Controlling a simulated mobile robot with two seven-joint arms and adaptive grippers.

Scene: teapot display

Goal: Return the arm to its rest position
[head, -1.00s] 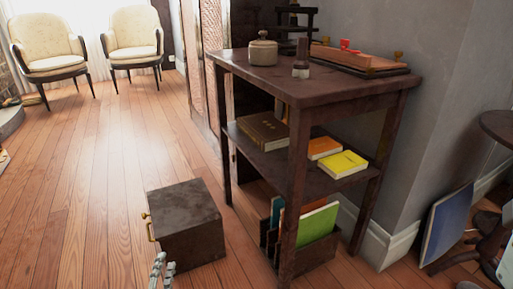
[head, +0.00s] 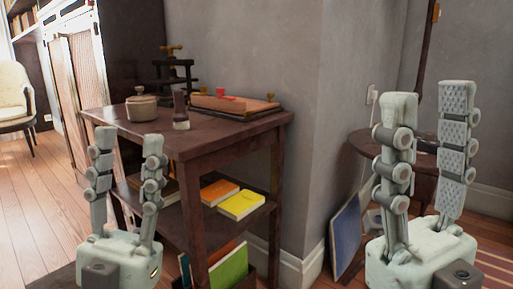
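My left gripper (head: 128,140) is upright at the left of the head view, in front of the wooden shelf table (head: 205,143). Its two fingers stand apart with nothing between them. My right gripper (head: 427,118) is upright at the right, in front of the grey wall and a round table. Its fingers are also apart and empty. Both gripper bases show at the lower edge of the picture. The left gripper hides part of the shelf table's left side.
A lidded pot (head: 141,105), a small dark bottle (head: 181,110) and a wooden tray (head: 234,103) stand on the shelf table. A yellow book (head: 241,204) lies below. A blue panel (head: 346,236) leans near the round table (head: 365,144). Open floor lies at the left.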

